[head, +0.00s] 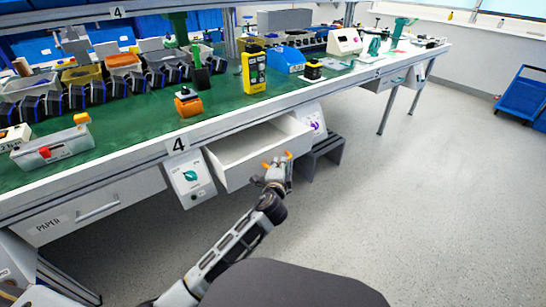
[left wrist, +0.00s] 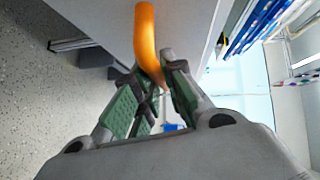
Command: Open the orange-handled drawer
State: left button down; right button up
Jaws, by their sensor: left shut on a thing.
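The drawer (head: 235,163) under the workbench is pulled out, and its empty white inside shows in the head view. Its orange handle (head: 287,154) is on the front panel, partly hidden by my left gripper (head: 274,170). In the left wrist view the curved orange handle (left wrist: 147,38) runs down between the green-padded fingers of my left gripper (left wrist: 158,85), which is shut on it. The grey-white drawer front (left wrist: 185,30) is close beyond the fingers. My right gripper is not in view.
A switch box with a green knob (head: 191,176) hangs left of the drawer, and one with a purple knob (head: 314,125) is at its right. A drawer labelled PAPER (head: 97,210) is shut at the left. The floor (head: 400,210) at the right is clear.

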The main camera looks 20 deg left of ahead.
pick_arm(q)
jog(key=shift+s+d+p, duration=0.15)
jog(key=shift+s+d, duration=0.8)
jog(key=shift+d, duration=0.2)
jog(key=shift+s+d+p, duration=0.15)
jog(key=shift+s+d, duration=0.75)
jog(key=shift+d, duration=0.25)
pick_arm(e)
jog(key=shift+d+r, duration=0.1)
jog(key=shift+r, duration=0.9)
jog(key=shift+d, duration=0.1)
